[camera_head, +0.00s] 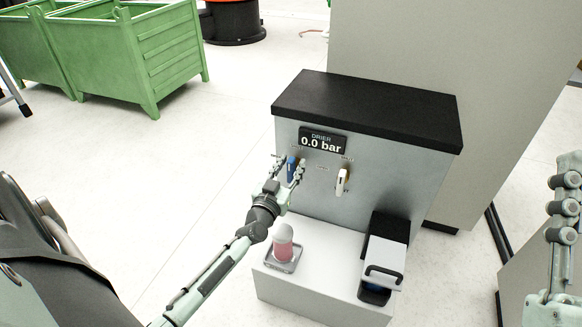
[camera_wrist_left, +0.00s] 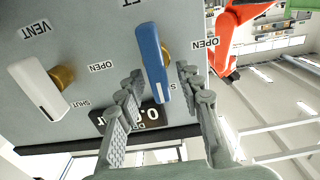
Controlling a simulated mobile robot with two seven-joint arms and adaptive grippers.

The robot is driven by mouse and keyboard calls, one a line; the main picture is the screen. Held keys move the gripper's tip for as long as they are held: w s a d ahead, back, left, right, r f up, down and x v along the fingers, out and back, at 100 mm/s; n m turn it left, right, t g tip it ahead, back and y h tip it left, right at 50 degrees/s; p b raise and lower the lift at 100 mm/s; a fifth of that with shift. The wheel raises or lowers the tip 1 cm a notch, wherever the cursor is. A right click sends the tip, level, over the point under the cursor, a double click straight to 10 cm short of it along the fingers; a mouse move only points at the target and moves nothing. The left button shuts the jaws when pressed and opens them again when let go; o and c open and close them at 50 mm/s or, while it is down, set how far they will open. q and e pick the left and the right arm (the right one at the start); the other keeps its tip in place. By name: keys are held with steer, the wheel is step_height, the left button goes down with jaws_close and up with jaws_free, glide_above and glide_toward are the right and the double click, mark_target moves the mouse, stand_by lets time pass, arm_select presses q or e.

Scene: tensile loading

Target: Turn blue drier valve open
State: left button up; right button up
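The blue valve handle (camera_head: 291,168) is on the grey front of the drier (camera_head: 325,189), below a display reading 0.0 bar. In the left wrist view the blue handle (camera_wrist_left: 152,62) stands in front of a brass stem, between the labels OPEN and one showing only an S. My left gripper (camera_head: 292,164) is at the handle. In the left wrist view its fingers (camera_wrist_left: 160,98) are spread on both sides of the handle, with gaps visible. My right gripper (camera_head: 566,190) is at the far right edge; its finger opening is unclear.
A white valve handle (camera_head: 342,182), marked VENT, is beside the blue one. On the white ledge (camera_head: 325,268) below are a pink-filled container (camera_head: 284,245) and a black-and-white device with a handle (camera_head: 384,262). Green crates (camera_head: 165,52) stand at the back left.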

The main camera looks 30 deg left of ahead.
arm_select(q)
steer(key=shift+w, duration=0.1)
jaws_close()
